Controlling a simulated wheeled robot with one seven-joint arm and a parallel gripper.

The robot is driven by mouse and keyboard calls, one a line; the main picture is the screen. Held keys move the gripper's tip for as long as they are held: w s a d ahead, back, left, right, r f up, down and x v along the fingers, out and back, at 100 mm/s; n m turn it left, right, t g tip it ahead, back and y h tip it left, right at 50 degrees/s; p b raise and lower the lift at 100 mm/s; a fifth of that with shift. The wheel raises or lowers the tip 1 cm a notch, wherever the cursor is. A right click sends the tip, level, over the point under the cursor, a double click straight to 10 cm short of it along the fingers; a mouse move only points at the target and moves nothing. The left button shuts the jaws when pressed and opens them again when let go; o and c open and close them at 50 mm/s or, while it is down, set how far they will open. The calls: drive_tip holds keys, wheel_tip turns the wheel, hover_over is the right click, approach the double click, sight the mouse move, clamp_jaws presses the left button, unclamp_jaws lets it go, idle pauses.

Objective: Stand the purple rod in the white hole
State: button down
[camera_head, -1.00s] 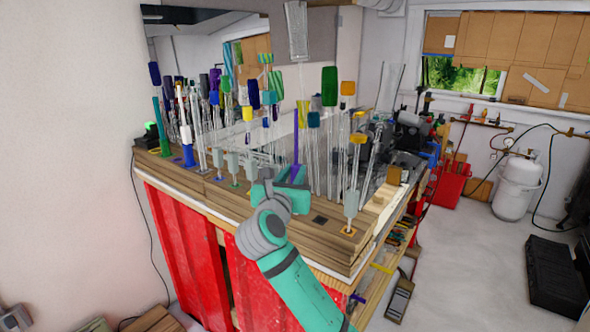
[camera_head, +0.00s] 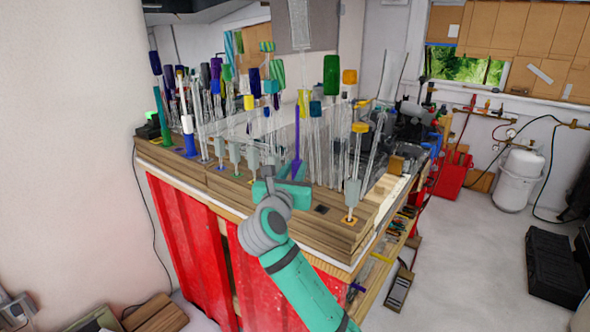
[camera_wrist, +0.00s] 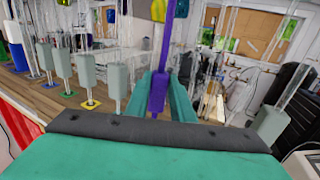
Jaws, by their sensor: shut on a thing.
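The purple rod (camera_head: 297,135) stands roughly upright above the front part of the wooden bench top. My teal gripper (camera_head: 290,186) is shut on its lower part. In the wrist view, the rod (camera_wrist: 162,60) runs up from between my two fingers (camera_wrist: 160,100), leaning slightly to the right. I cannot pick out the white hole in either view; the spot under my gripper is covered.
A dense group of coloured-top rods stands behind. A dark square (camera_head: 320,209) lies on the bare wood (camera_head: 335,228) near the front.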

drive_tip(key=shift+f, duration=0.3)
drive_tip(key=c, duration=1.5)
unclamp_jaws()
drive_tip(key=shift+o, duration=0.2)
drive_tip(key=shift+s, duration=0.1)
